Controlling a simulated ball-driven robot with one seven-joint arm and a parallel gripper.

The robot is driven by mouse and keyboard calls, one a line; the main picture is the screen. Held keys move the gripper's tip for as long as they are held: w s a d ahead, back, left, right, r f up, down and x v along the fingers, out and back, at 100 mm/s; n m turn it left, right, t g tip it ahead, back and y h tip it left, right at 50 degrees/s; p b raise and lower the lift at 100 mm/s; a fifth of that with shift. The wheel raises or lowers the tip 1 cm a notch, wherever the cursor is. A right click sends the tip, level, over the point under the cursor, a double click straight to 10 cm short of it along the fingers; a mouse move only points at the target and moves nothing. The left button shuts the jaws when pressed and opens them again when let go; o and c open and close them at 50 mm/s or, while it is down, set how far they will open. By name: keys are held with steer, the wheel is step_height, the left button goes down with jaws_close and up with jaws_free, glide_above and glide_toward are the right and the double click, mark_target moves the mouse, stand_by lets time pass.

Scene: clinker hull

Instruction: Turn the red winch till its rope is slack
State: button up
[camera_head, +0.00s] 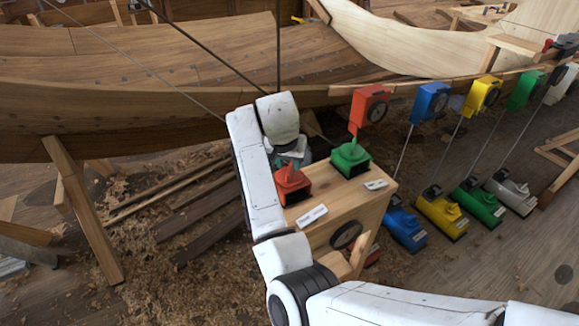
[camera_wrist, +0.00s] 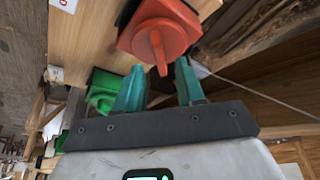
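A red unit with a raised turning handle (camera_head: 291,183) sits on top of a wooden box, and it shows close up in the wrist view (camera_wrist: 160,38). On the floor, a small red part (camera_head: 372,257) shows behind the box, mostly hidden, in line with the winches. A red block (camera_head: 370,105) is on the plank above, and no rope is clearly seen below it. My gripper (camera_wrist: 158,78) has two teal fingers spread apart, with the tip of the red handle near the gap between them. In the head view my arm hides most of the gripper.
A green unit (camera_head: 350,160) stands beside the red one on the wooden box (camera_head: 365,205). Blue (camera_head: 405,230), yellow (camera_head: 441,213), green (camera_head: 481,204) and grey (camera_head: 511,190) winches line the floor right of it. The wooden hull (camera_head: 130,100) lies behind.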

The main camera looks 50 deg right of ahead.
mark_target(290, 168)
steer(key=shift+x, duration=1.85)
steer(key=shift+s, duration=0.1)
steer(key=shift+c, duration=0.4)
jaws_close()
